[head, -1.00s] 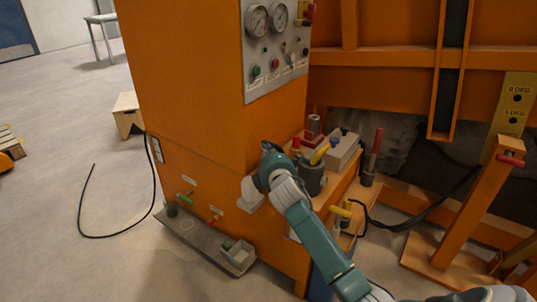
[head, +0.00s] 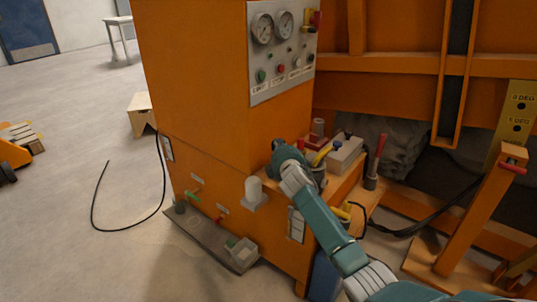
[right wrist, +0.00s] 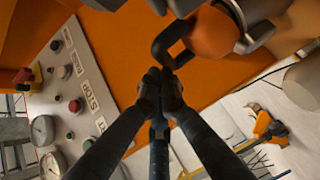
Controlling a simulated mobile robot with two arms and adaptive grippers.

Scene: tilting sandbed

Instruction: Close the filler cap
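I cannot make out for certain which part is the filler cap. In the head view, a grey cylindrical pot (head: 319,176) stands on the orange machine's side ledge, partly behind my right arm, with a yellow handle (head: 320,157) by it. A white cylinder (head: 253,190) sits on a bracket on the machine's front, just below left of my right gripper (head: 277,156). In the right wrist view the gripper's fingers (right wrist: 161,82) come together at the tips, with nothing clearly held. Their tips are near a black hooked bar (right wrist: 168,47) and a rounded orange part (right wrist: 209,35). My left gripper is not in view.
The gauge and button panel (head: 283,50) is above the gripper. A low tray (head: 200,236) lies along the machine's foot. The floor at left is mostly clear, with a loose black cable.

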